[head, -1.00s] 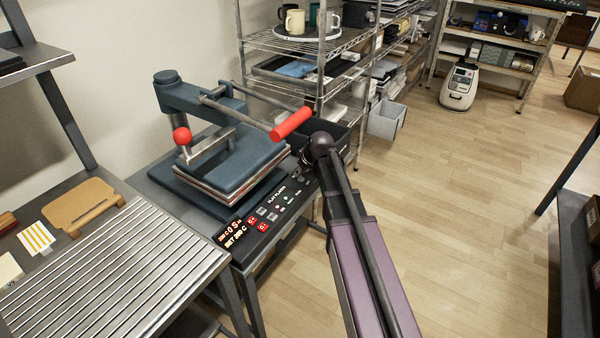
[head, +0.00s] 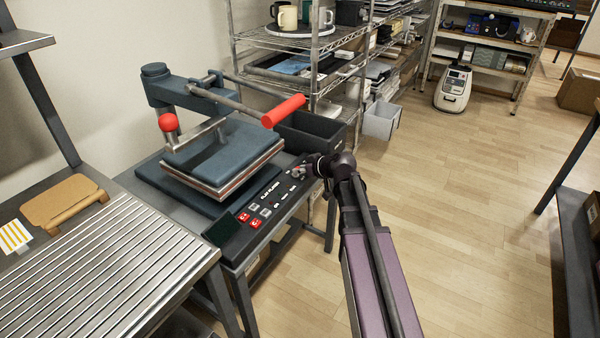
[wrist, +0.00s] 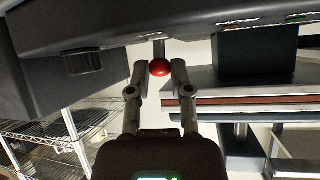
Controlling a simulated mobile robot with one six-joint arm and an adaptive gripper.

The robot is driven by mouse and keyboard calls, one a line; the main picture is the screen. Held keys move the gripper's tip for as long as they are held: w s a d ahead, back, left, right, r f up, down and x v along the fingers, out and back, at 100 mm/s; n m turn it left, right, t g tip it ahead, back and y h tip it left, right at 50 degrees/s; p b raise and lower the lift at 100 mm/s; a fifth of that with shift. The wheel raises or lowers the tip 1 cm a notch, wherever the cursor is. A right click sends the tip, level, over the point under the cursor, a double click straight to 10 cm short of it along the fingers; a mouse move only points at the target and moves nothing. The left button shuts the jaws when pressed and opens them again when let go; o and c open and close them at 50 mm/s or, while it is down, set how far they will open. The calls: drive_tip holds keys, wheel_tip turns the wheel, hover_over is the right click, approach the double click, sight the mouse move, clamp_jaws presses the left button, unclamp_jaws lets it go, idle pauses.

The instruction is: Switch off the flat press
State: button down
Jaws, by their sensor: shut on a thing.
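The flat press (head: 225,150) stands on a dark bench at the left, its red-gripped handle (head: 284,111) raised at the front. Its black control panel (head: 268,202) runs along the near side. The panel's display (head: 222,228) is dark, and two red buttons sit beside it. My gripper (head: 306,167) is at the panel's far right end. In the wrist view my gripper (wrist: 160,72) is shut on a small red ball-tipped switch lever (wrist: 160,67) that sticks out from the panel on a short metal stem. The arm hides part of the panel end in the head view.
A ribbed metal table (head: 110,260) with a wooden board (head: 65,200) stands at the near left. A wire shelf (head: 290,42) with mugs and dark bins stands behind the press.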

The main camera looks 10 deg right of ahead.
idle(0.3)
drive_tip(key=c, duration=0.5)
unclamp_jaws()
drive_tip(key=shift+c, duration=0.2)
drive_tip(key=shift+w+r+p, duration=0.1)
drive_tip(key=shift+p, duration=0.35)
